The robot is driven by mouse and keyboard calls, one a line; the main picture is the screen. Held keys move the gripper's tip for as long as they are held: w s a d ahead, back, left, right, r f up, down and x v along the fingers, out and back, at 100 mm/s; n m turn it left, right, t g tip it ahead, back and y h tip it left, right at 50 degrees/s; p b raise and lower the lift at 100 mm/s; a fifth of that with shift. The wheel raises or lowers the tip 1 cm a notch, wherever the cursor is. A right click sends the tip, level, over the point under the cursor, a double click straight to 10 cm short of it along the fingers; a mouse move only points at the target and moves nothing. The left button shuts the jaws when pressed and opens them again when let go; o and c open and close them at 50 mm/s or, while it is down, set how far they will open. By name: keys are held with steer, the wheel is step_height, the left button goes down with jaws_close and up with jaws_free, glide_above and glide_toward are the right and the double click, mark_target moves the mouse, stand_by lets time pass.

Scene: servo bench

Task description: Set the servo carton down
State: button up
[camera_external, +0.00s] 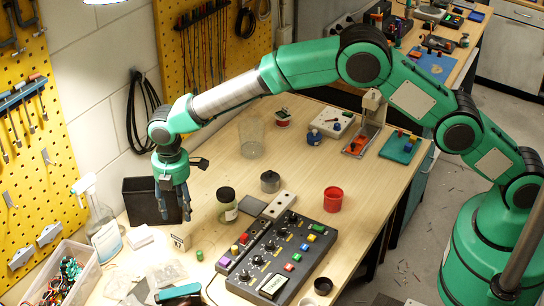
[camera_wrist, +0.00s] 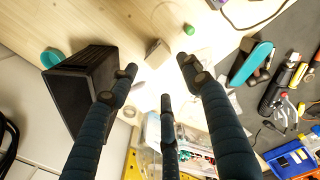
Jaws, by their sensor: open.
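A small tan carton (camera_external: 181,241), which I take to be the servo carton, stands on the wooden bench below my gripper (camera_external: 175,214). In the wrist view the carton (camera_wrist: 157,52) shows past the fingertips, between the left and right fingers of my gripper (camera_wrist: 157,66). The fingers are spread and point down, with nothing held between them. In the external view there is a gap between the fingertips and the carton. Its underside is hidden.
A black bin (camera_external: 140,205) stands close beside the fingers, against the wall. A green cap (camera_external: 199,255) lies near the carton. A jar (camera_external: 227,205) and a control box (camera_external: 277,255) are to the right. A clear parts bin (camera_external: 62,272) is at the front left.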

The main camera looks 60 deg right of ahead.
steer(key=shift+r, duration=0.1)
stand_by(0.8)
steer(key=s+d+r+m+t, duration=0.1)
steer(key=s+d+r+m, duration=0.1)
steer(key=s+d+r, duration=0.5)
steer(key=d+r+m, duration=0.2)
steer(key=d+r, duration=0.3)
steer(key=r, duration=0.5)
steer(key=s+d+r+m+t, duration=0.15)
steer(key=s+d+r, duration=0.3)
steer(key=r, duration=0.45)
steer(key=s+d+r+m, duration=0.5)
steer(key=s+d+r, duration=0.5)
steer(key=s+d, duration=0.3)
steer(key=s+d+f+m+t, duration=0.1)
steer(key=s+d+m, duration=0.2)
steer(key=s, duration=1.2)
steer(key=s+d+f+m+t, duration=0.1)
steer(key=s+d+m, duration=0.3)
steer(key=s, duration=1.1)
steer(key=shift+d+f+t, duration=0.2)
steer(key=shift+d+t, duration=0.25)
steer(key=shift+d, duration=0.65)
steer(key=shift+f, duration=0.1)
